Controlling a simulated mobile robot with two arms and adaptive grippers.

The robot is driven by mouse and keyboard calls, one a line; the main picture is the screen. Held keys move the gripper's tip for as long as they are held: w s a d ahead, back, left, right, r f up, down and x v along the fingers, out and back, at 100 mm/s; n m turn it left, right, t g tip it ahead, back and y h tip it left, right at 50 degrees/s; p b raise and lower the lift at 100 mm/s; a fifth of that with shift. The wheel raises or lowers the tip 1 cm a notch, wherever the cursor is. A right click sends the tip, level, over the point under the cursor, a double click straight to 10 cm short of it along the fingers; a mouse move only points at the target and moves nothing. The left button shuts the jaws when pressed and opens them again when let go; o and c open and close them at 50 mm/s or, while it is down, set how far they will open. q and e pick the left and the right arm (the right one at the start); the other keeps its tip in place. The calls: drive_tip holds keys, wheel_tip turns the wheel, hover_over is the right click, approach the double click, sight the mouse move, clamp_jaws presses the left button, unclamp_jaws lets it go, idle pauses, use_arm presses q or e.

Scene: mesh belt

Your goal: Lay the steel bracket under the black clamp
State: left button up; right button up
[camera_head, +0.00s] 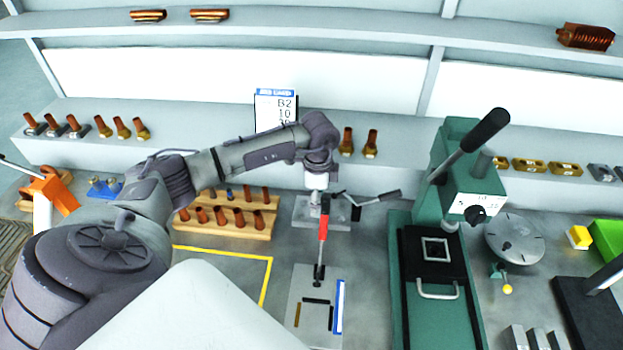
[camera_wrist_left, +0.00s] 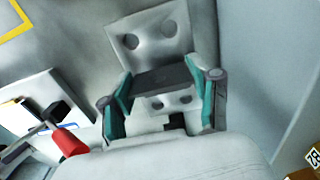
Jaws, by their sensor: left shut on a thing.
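Whether the bracket touches the plate or clamp cannot be told. My right gripper is not in view.
A red-handled clamp (camera_head: 323,226) on a plate with a blue strip (camera_head: 339,305) stands close in front. A green press (camera_head: 468,175) is at the right. A wooden rack of copper pieces (camera_head: 238,228) is at the left. Yellow tape (camera_head: 266,283) marks clear bench.

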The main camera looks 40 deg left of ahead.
sight(328, 207)
use_arm(q)
drive_tip(key=shift+w+d+f, duration=0.1)
drive_tip(key=shift+w+d, duration=0.3)
drive_tip(key=shift+d, duration=0.25)
drive_tip(key=shift+w+d+f, duration=0.1)
drive_tip(key=shift+w+d, duration=0.25)
drive_tip(key=shift+d, duration=0.25)
drive_tip(key=shift+f+b, duration=0.3)
drive_tip(key=shift+b, duration=0.1)
drive_tip(key=o, duration=1.3)
wheel_tip(328, 207, up, 12)
